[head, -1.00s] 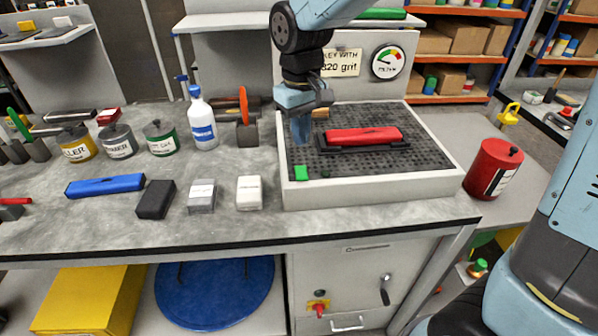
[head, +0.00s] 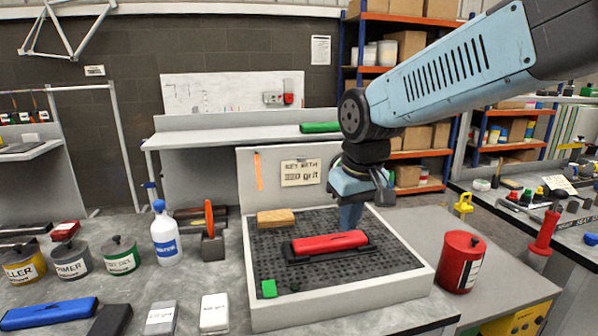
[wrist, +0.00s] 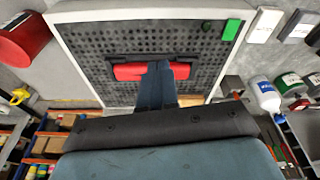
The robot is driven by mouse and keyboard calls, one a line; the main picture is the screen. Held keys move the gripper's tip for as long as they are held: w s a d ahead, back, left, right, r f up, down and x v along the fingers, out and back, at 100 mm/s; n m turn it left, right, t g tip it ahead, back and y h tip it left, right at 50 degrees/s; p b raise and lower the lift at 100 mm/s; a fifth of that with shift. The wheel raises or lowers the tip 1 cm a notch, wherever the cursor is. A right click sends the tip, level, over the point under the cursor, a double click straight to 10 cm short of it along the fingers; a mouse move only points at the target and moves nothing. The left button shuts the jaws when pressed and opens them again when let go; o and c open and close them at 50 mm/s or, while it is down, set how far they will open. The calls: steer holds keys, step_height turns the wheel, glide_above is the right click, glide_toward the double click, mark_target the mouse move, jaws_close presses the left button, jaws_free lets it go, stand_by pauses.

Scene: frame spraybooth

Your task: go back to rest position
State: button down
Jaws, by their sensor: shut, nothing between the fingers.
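My gripper (head: 350,217) is shut and empty, pointing down above the back right part of the perforated booth bed. Its closed fingers also show in the wrist view (wrist: 157,85). A red block (head: 329,243) lies in a black holder (head: 345,254) on the bed, in front of the gripper; the wrist view shows the red block (wrist: 128,72) partly hidden behind the fingers. The fingers look apart from it, though the exact gap cannot be told. My arm reaches in from the upper right.
The bed has a raised pale rim (head: 340,302). A tan block (head: 276,218) and a green block (head: 269,289) lie on it. A red canister (head: 461,262) stands to the right, a white bottle (head: 165,234) to the left. A shelf (head: 250,136) is behind.

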steer(key=s+d+r+m+t, duration=0.1)
steer(key=s+d+m, duration=0.1)
steer(key=s+d, duration=0.2)
steer(key=s+d+r+m+t, duration=0.2)
steer(key=s+d, duration=0.3)
steer(key=d, duration=0.5)
steer(key=shift+s+m+h, duration=0.3)
steer(key=shift+m+h, duration=0.1)
steer(key=shift+a, duration=0.1)
steer(key=w+a+n+g, duration=0.3)
steer(key=w+a+n, duration=0.7)
steer(key=a, duration=0.4)
steer(key=a+f+n+g, duration=0.1)
steer(key=a+n, duration=0.4)
steer(key=a, duration=0.3)
steer(key=a+f+n+g, duration=0.1)
steer(key=a+f+n, duration=0.1)
steer(key=a+n, duration=0.3)
steer(key=a, duration=0.3)
steer(key=shift+w+f+n, duration=0.25)
steer(key=shift+w+n, duration=0.1)
steer(key=shift+n, duration=0.05)
steer(key=shift+s, duration=0.1)
